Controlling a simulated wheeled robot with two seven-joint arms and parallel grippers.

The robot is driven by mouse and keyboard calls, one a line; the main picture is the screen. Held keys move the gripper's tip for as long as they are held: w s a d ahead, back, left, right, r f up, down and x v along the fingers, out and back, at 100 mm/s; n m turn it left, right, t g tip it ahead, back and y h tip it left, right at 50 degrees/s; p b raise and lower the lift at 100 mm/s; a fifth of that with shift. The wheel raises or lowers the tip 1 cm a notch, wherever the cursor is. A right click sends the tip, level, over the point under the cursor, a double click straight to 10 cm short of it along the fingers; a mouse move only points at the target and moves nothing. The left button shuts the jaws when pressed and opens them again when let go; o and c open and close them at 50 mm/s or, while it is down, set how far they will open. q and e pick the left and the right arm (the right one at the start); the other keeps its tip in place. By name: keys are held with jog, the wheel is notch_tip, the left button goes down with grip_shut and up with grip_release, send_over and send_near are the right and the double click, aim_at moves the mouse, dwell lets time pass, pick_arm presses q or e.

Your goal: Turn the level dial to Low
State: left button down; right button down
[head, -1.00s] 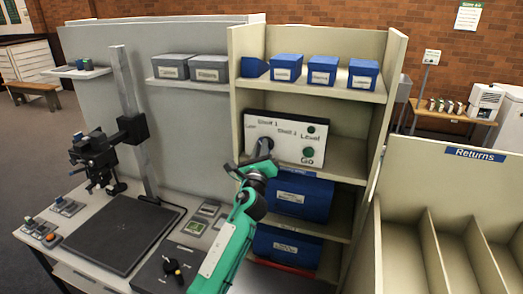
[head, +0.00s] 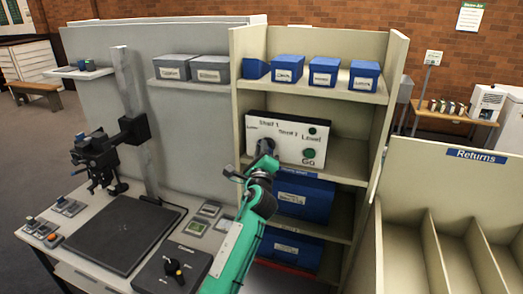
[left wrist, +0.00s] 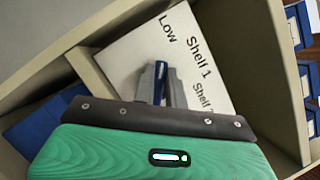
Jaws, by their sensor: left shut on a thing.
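A white control panel (head: 291,148) stands on a middle shelf of the cream shelf unit, marked Low, Shelf 1, Shelf 2, Level and Go. My left gripper (head: 265,147) is at the panel's left-middle part. In the left wrist view, the gripper (left wrist: 160,88) is shut on a narrow dark blue piece (left wrist: 160,82) in front of the panel (left wrist: 140,58), taken as the level dial. The fingers hide most of the dial, so where it points cannot be told. Low and Shelf 1 are readable beyond the fingertips. My right gripper is not in view.
A green round piece (head: 313,131) is by Level and a green button (head: 309,153) by Go. Blue boxes (head: 304,198) fill the shelves below; smaller ones (head: 324,74) stand above. A workbench with a black board (head: 124,235) is at left, the Returns unit (head: 476,154) at right.

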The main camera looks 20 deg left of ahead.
pick_arm(q)
jog(key=c, duration=1.4)
grip_release()
jog(key=shift+c, duration=0.2)
jog(key=b+v, duration=0.3)
jog(key=v, duration=1.1)
